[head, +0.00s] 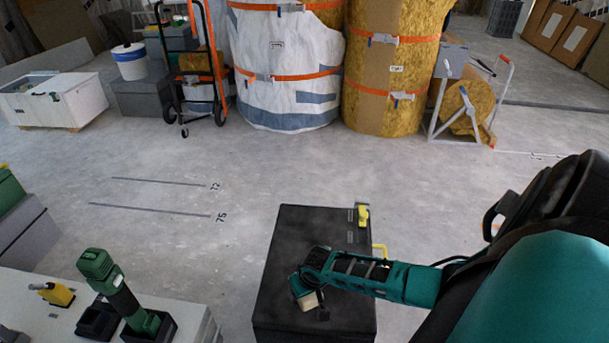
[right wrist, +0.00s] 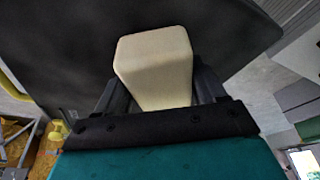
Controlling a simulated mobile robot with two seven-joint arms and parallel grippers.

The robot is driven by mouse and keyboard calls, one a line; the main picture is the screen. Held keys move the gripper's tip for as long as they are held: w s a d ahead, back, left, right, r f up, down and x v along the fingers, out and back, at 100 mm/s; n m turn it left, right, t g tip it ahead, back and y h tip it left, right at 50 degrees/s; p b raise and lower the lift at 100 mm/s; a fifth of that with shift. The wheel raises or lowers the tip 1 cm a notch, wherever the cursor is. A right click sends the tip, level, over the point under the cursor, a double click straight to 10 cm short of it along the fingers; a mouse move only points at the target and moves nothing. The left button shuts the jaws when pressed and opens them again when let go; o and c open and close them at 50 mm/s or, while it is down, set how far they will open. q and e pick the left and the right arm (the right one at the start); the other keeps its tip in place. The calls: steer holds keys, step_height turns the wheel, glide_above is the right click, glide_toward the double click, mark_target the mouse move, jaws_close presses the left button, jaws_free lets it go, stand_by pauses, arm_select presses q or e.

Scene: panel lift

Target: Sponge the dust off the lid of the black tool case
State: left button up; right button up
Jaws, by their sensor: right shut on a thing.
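The black tool case (head: 285,255) stands on the floor at the lower middle of the head view, with a yellow latch (head: 363,215) at its right edge. Its lid looks dark with faint greyish smudges. My right gripper (head: 309,298) reaches in from the right over the lid. It is shut on a pale cream sponge (head: 311,301). In the right wrist view the sponge (right wrist: 155,62) sits between the fingers, in front of the dark lid (right wrist: 60,40). I cannot tell whether the sponge touches the lid. My left gripper is not in view.
A light worktop (head: 60,318) at the lower left holds a green tool (head: 100,268) upright in a black holder and a yellow tool (head: 56,293). Wrapped rolls (head: 285,60), a hand truck (head: 190,95) and a white bin (head: 55,102) stand at the back. The floor between is clear.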

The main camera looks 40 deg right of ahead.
steer(key=shift+w+d+r+p, duration=0.1)
steer(key=shift+r+p, duration=0.25)
steer(key=shift+r, duration=0.45)
step_height(320, 180, up, 4)
steer(key=p, duration=0.4)
steer(key=shift+r+p, duration=0.1)
steer(key=shift+p, duration=0.2)
steer(key=shift+r+p, duration=0.3)
steer(key=shift+r, duration=0.2)
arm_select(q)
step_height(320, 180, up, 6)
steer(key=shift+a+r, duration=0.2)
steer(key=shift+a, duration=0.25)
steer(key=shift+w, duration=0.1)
